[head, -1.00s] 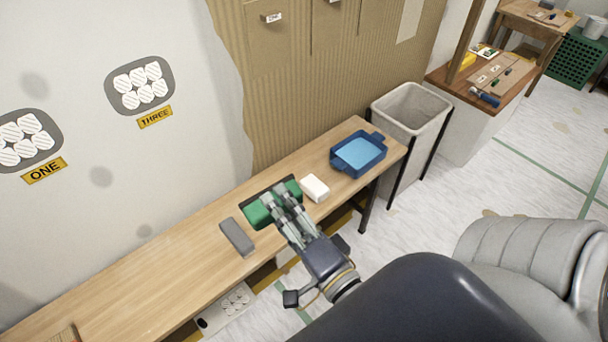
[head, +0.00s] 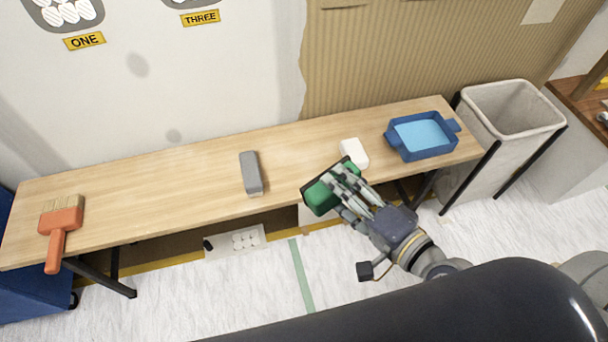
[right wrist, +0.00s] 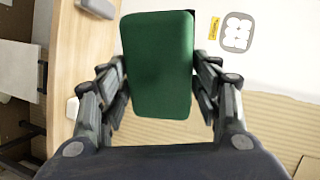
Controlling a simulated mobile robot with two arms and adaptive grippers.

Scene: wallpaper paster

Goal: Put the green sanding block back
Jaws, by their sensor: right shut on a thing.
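The green sanding block (head: 320,198), with a dark face along one side, is held in my right gripper (head: 346,188) in the head view. It appears at the front edge of the wooden bench (head: 206,179), tilted, just in front of a white block. I cannot tell its exact height over the bench. In the right wrist view, the green block (right wrist: 157,65) sits between the two sets of fingers, which close on its sides. My left gripper is not in view.
A grey block (head: 251,173), white block (head: 354,153) and blue tray (head: 423,138) stand on the bench. An orange-handled brush (head: 63,222) lies at its left end. A bin (head: 513,112) stands at the right. The bench between brush and grey block is clear.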

